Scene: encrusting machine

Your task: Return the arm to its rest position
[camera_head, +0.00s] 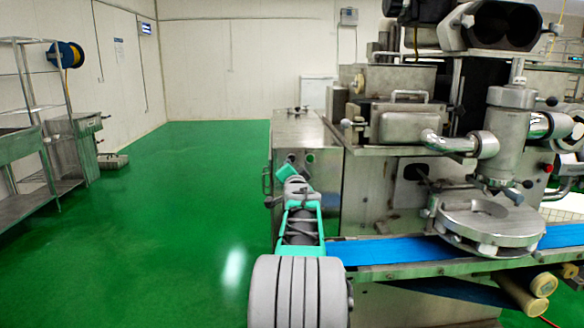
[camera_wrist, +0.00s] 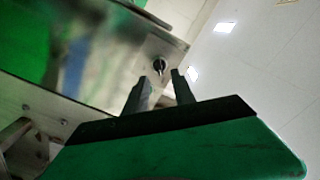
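My arm (camera_head: 300,232) reaches forward from the bottom middle of the head view, towards the steel cabinet (camera_head: 307,192) at the left end of the encrusting machine (camera_head: 405,150). The fingers are too small to make out in the head view. In the wrist view my gripper (camera_wrist: 160,77) has its two dark fingers spread apart, with nothing between them. A small black knob (camera_wrist: 159,65) on a shiny steel surface (camera_wrist: 105,55) shows just beyond the fingertips. I cannot tell how far it is from them.
A blue conveyor belt (camera_head: 385,249) runs right of my arm, under a round steel plate (camera_head: 490,222). Steel racks (camera_head: 30,155) stand far left, near a blue hose reel (camera_head: 66,54). The green floor (camera_head: 170,225) left of my arm is clear.

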